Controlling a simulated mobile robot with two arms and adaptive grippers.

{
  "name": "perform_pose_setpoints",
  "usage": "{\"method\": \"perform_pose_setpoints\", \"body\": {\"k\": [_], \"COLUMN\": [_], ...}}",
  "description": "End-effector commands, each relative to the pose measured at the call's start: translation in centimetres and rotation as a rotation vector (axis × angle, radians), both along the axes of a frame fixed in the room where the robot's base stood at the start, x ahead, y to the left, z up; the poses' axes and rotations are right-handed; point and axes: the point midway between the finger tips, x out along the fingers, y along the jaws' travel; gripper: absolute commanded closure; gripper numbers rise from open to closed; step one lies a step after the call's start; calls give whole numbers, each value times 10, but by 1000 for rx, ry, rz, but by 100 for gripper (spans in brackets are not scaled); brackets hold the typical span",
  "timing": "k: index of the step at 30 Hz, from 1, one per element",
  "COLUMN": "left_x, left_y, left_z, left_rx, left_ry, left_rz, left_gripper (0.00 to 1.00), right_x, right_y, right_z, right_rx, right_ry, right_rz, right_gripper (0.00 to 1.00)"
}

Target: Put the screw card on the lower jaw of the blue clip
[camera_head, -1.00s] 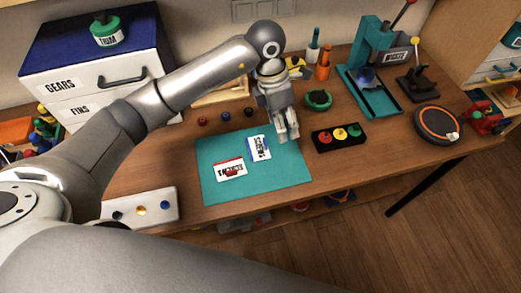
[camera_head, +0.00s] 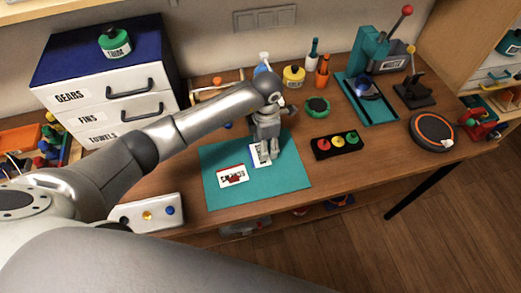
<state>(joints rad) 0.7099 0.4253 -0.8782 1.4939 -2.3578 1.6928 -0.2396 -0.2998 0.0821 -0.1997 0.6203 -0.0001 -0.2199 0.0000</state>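My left gripper (camera_head: 264,158) points down over the teal mat (camera_head: 285,183), at the blue-edged white card (camera_head: 253,155). Its fingers cover part of that card. I cannot tell whether they touch it, or how far apart they are. A red-edged white card (camera_head: 232,177) lies on the mat to the left, clear of the gripper. The print on both cards is too small to read surely, so I cannot tell which is the screw card. I cannot make out a blue clip; my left arm hides part of the table behind it. My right gripper is not in view.
A black box with coloured buttons (camera_head: 337,145) stands right of the mat. A green round container (camera_head: 317,107) and a teal press (camera_head: 368,98) are behind it. A white panel with knobs (camera_head: 148,214) lies at the front left. A drawer cabinet (camera_head: 100,75) stands at the back left.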

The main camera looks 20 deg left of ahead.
Motion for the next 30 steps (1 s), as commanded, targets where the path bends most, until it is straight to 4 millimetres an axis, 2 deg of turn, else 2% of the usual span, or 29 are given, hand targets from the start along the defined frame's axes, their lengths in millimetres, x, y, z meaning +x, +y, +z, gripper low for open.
{"method": "perform_pose_setpoints", "body": {"k": [4, 12, 22, 24, 30], "left_x": [-1, -1, -1, -1, -1], "left_y": [0, 0, 0, 0, 0], "left_z": [-16, -20, -19, -19, -19], "left_rx": [0, -1, 0, -1, -1], "left_ry": [4, 1, 1, 1, 1], "left_rz": [0, -1, 0, 0, 0], "left_gripper": [46, 46, 88, 91, 92], "right_x": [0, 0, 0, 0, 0], "right_y": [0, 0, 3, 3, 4], "right_z": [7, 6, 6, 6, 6], "right_rx": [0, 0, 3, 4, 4], "right_ry": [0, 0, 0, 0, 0], "right_rz": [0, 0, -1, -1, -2], "right_gripper": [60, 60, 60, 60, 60]}}
